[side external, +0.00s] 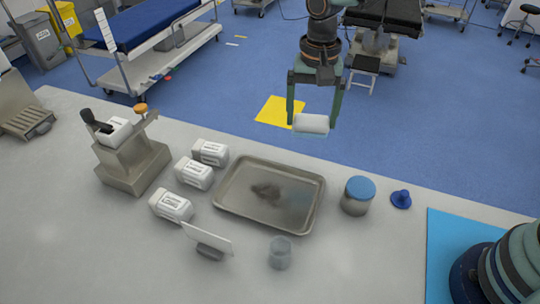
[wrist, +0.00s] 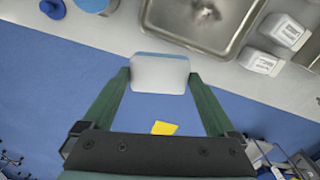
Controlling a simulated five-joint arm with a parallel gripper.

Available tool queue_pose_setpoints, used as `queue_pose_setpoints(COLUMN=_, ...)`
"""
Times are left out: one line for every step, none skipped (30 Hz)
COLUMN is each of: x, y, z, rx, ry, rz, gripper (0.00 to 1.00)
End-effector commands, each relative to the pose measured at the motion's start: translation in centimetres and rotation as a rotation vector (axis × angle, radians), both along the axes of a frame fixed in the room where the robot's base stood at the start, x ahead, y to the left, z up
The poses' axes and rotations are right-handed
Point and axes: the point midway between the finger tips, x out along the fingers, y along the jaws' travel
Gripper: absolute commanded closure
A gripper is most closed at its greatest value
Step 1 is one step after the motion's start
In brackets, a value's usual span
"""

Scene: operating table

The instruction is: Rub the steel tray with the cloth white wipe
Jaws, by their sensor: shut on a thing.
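The steel tray (side external: 228,203) lies flat on the pale table in the side external view, with a dark smudge (side external: 266,193) in its middle. Part of the tray (wrist: 240,36) also shows at the top of the wrist view. The white wipe (side external: 311,124) is a small white roll-like block. My gripper (side external: 313,118) is shut on it and holds it up beyond the table's far edge, apart from the tray. In the wrist view the wipe (wrist: 160,73) sits between the two green fingers of my gripper (wrist: 160,78), and its far side looks blue.
A clear cup (side external: 280,252) and a white card on a stand (side external: 207,240) are in front. A metal holder (side external: 133,163) stands further left.

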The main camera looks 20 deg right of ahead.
Motion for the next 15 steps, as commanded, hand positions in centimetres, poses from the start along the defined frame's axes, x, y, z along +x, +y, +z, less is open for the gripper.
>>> queue_pose_setpoints(x=0.1, y=2.0, z=-0.9, rx=-0.002, ry=0.003, rz=-0.034, gripper=0.52)
queue_pose_setpoints(x=0.2, y=3.0, z=-1.3, rx=-0.002, ry=0.003, rz=-0.061, gripper=0.52)
queue_pose_setpoints(x=0.2, y=4.2, z=-1.7, rx=-0.001, ry=0.002, rz=-0.094, gripper=0.52)
queue_pose_setpoints(x=0.2, y=5.1, z=-2.1, rx=-0.001, ry=0.002, rz=-0.117, gripper=0.52)
queue_pose_setpoints(x=0.2, y=5.8, z=-2.4, rx=-0.001, ry=0.002, rz=-0.139, gripper=0.52)
queue_pose_setpoints(x=0.2, y=6.7, z=-2.8, rx=-0.001, ry=0.002, rz=-0.163, gripper=0.52)
queue_pose_setpoints(x=0.1, y=7.3, z=-3.0, rx=-0.001, ry=0.0, rz=-0.18, gripper=0.52)
queue_pose_setpoints(x=0.1, y=7.8, z=-3.2, rx=-0.001, ry=0.0, rz=-0.195, gripper=0.52)
queue_pose_setpoints(x=0.0, y=8.3, z=-3.4, rx=-0.001, ry=0.0, rz=-0.211, gripper=0.52)
queue_pose_setpoints(x=0.0, y=8.6, z=-3.6, rx=0.0, ry=0.0, rz=-0.22, gripper=0.52)
queue_pose_setpoints(x=0.0, y=8.8, z=-3.7, rx=0.0, ry=0.0, rz=-0.229, gripper=0.52)
queue_pose_setpoints(x=0.0, y=9.1, z=-3.9, rx=0.0, ry=0.0, rz=-0.236, gripper=0.52)
queue_pose_setpoints(x=-0.1, y=9.2, z=-4.0, rx=0.0, ry=0.0, rz=-0.24, gripper=0.52)
queue_pose_setpoints(x=-0.1, y=9.3, z=-4.1, rx=0.0, ry=0.0, rz=-0.243, gripper=0.52)
queue_pose_setpoints(x=-0.1, y=9.3, z=-4.4, rx=0.0, ry=0.0, rz=-0.245, gripper=0.52)
